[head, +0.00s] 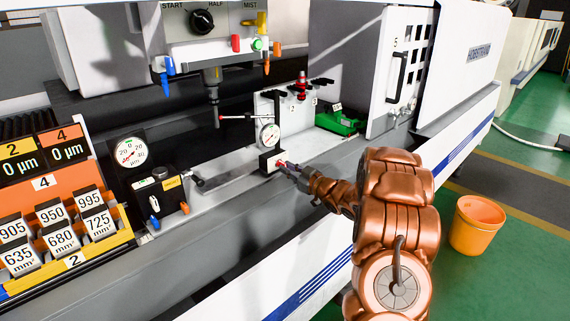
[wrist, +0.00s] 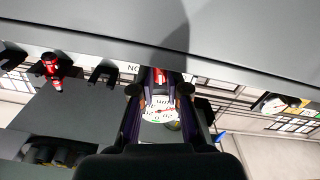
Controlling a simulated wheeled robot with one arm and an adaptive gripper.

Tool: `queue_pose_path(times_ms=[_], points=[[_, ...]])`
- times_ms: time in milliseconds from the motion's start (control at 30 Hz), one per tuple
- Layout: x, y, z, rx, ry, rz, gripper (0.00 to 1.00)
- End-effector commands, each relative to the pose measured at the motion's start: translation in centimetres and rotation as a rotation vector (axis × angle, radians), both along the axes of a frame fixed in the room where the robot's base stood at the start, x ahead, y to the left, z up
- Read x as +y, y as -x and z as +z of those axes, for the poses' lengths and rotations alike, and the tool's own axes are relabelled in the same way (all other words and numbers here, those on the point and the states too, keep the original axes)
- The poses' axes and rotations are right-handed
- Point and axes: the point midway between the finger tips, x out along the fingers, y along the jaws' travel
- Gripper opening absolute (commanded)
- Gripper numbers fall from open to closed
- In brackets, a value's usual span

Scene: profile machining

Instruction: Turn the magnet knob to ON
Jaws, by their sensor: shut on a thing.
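The magnet knob (head: 282,162) is small and red, on the front of a black magnetic base (head: 269,161) that stands on the machine bed. My gripper (head: 286,167) is at the front of this base, with its fingers shut on the knob. In the wrist view, the red knob (wrist: 158,76) shows between the two fingers of my gripper (wrist: 160,92). A small white label (wrist: 132,69) beside it shows letters, partly hidden by a finger. The knob's pointing direction cannot be told. A dial gauge (head: 270,135) is on the upright post above the base.
A white panel (head: 264,105) stands behind the base, with a red-topped tool (head: 301,88) on a hook. A green block (head: 339,122) lies to the right. A black box with blue and orange levers (head: 160,197) stands left. An orange bucket (head: 477,224) is on the floor.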

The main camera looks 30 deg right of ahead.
Motion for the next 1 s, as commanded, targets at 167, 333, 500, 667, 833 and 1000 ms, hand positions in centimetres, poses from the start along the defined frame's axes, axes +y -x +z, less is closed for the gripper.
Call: queue_pose_path(times_ms=[167,333,500,667,833,1000], points=[[0.01,0.0,0.14,0.011,-0.039,-0.001,0.0],[0.0,0.01,0.09,0.02,-0.076,-0.001,0.0],[0.01,0.01,0.02,0.029,-0.115,0.0,0.0],[0.01,0.01,0.02,0.038,-0.151,0.0,0.0],[0.02,0.02,0.09,0.046,-0.188,0.0,0.0],[0.03,0.01,0.15,0.053,-0.228,0.001,0.0]])
